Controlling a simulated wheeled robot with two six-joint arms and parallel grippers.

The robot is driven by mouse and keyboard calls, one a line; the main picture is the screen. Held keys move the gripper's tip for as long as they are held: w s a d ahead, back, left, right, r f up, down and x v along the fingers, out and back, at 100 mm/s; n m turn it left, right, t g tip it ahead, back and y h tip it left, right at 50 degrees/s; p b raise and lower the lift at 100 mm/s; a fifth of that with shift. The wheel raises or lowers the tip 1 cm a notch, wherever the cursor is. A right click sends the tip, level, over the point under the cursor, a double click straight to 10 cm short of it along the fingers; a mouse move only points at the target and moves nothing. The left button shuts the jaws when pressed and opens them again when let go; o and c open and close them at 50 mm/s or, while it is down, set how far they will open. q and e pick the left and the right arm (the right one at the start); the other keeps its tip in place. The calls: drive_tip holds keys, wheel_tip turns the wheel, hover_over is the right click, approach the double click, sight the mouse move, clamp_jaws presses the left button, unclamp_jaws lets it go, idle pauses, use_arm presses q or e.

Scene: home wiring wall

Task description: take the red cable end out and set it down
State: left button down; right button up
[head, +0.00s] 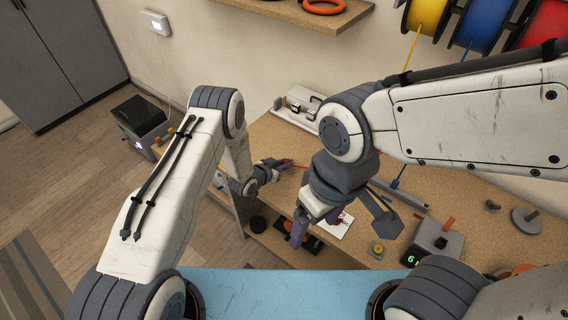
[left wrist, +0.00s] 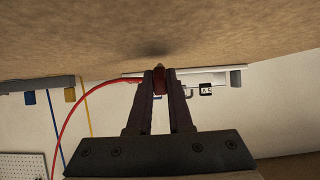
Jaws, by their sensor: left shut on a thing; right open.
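My left gripper (head: 287,163) is low over the far left part of the workbench (head: 262,135). In the left wrist view its two fingers (left wrist: 159,85) are shut on the red cable end (left wrist: 158,76). The red cable (left wrist: 92,92) curves away from it to the left, and a short piece of it shows in the head view (head: 300,166). A soft shadow lies on the bench by the tip; I cannot tell whether the end touches the bench. My right gripper (head: 316,226) is open, pointing down over the front of the bench.
A white fixture (head: 299,106) stands against the wall, behind the left gripper. A grey device with a green display (head: 432,245) and a round metal weight (head: 525,220) are at the right. A blue cable end (head: 397,181) is behind the right gripper. Yellow, blue and red spools (head: 485,22) hang above.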

use_arm(q)
drive_tip(key=c, duration=0.8)
unclamp_jaws()
drive_tip(key=shift+o, duration=0.2)
drive_tip(key=b+v, duration=0.1)
drive_tip(key=v, duration=0.9)
drive_tip(key=shift+s+a+r+b, duration=0.1)
drive_tip(key=shift+s+a+b, duration=0.1)
drive_tip(key=shift+b, duration=0.2)
drive_tip(key=shift+w, duration=0.1)
